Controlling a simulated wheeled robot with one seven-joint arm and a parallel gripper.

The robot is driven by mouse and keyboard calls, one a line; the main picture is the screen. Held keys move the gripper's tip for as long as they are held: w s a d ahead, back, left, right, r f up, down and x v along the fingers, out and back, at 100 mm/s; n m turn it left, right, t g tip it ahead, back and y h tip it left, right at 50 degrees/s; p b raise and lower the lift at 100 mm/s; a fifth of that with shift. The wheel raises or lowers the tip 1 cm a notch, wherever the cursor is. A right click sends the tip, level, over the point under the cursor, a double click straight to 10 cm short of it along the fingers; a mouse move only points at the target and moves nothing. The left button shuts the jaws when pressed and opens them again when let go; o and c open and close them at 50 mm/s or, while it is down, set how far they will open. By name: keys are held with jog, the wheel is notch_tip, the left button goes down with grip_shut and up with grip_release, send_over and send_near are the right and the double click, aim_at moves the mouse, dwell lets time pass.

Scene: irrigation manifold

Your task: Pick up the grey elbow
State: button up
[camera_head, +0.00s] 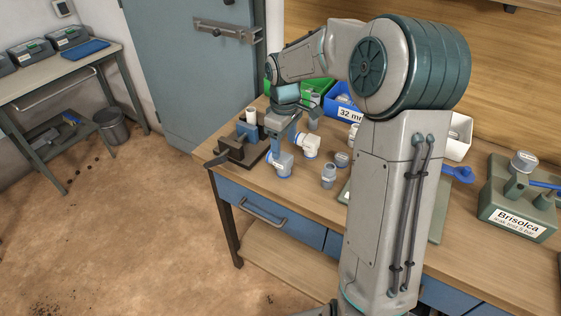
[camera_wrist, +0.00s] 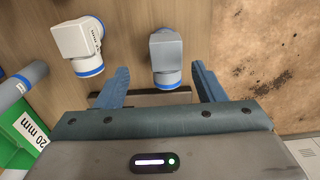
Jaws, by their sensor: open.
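The grey elbow (camera_wrist: 166,48) is a short grey bent pipe fitting with blue collars. In the wrist view it is in the upper middle, its lower end between the tips of my two blue fingers. My gripper (camera_wrist: 160,74) is open, with a visible gap on each side of the elbow. In the head view the grey elbow (camera_head: 283,165) stands on the workbench near its front edge, partly hidden by my gripper (camera_head: 282,145) just above it.
A white elbow (camera_head: 309,146) with blue collars stands close to the right. A dark vise (camera_head: 236,152) is to the left. Grey fittings (camera_head: 328,175) stand nearby. A green 20 mm bin (camera_wrist: 22,128) and a blue 32 mm bin (camera_head: 345,109) lie behind. The bench (camera_head: 265,188) is clear in front.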

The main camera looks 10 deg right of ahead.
aim_at(280, 161)
notch_tip(280, 161, down, 3)
jog(key=f, duration=0.2)
jog(key=a+f, duration=0.1)
jog(key=f, duration=0.1)
jog(key=shift+f, duration=0.6)
jog(key=c, duration=1.1)
